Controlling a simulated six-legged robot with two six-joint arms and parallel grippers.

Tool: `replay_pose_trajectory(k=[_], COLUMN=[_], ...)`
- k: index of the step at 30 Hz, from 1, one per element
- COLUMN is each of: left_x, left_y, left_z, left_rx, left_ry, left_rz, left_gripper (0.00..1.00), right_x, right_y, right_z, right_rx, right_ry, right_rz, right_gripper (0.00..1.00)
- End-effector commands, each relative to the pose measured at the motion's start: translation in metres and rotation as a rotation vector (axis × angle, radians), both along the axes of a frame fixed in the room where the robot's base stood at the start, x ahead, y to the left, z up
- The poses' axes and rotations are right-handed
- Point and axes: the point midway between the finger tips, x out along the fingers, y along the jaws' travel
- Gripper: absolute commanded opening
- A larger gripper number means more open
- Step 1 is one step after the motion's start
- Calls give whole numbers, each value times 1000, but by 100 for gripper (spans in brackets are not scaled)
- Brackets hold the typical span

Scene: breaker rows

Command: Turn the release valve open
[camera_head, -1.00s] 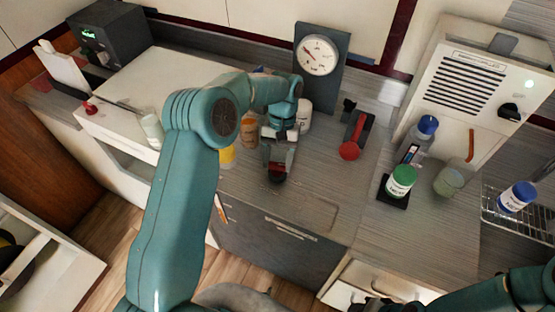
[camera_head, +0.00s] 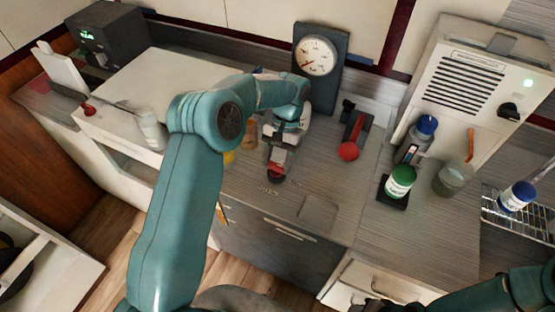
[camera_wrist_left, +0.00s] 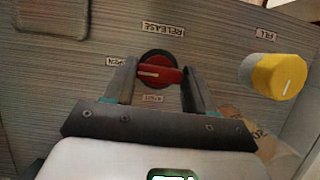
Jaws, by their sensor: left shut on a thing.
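The release valve is a red knob (camera_wrist_left: 158,70) on a dark round base under the RELEASE label (camera_wrist_left: 164,29) in the left wrist view. The white mark on its handle lies level and points left, toward the OPEN label (camera_wrist_left: 117,62). The SHUT label sits below it. My left gripper (camera_wrist_left: 158,82) is shut on the knob, one finger on each side. In the head view my left gripper (camera_head: 279,163) reaches down over the knob, which is mostly hidden. My right arm enters at the lower right; its gripper (camera_head: 376,303) is dark and cut off at the bottom edge.
A yellow FILL knob (camera_wrist_left: 279,76) is right of the valve. A gauge (camera_head: 316,55) stands behind my left arm. A red-ended handle (camera_head: 350,149), a green-capped jar (camera_head: 400,182) and a beaker (camera_head: 448,179) are to the right. The counter front is clear.

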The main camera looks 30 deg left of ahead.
Motion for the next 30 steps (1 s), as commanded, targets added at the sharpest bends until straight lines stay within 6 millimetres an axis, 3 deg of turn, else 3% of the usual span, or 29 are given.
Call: replay_pose_trajectory(k=[1,3,14,21,30], left_x=[3,3,3,22,41], left_y=[1,1,0,1,2], left_z=[4,3,5,47,99], left_rx=[2,1,1,0,1], left_ry=[-14,-12,-7,-13,-8], left_rz=[0,0,1,1,1], left_gripper=[62,81,81,81,81], right_x=[0,0,0,0,0], right_y=[0,0,0,0,0], right_z=[1,1,-1,-9,1], right_rx=[0,0,0,0,0], right_ry=[0,0,0,0,0], right_rz=[0,0,0,0,0], right_gripper=[38,38,38,38,38])
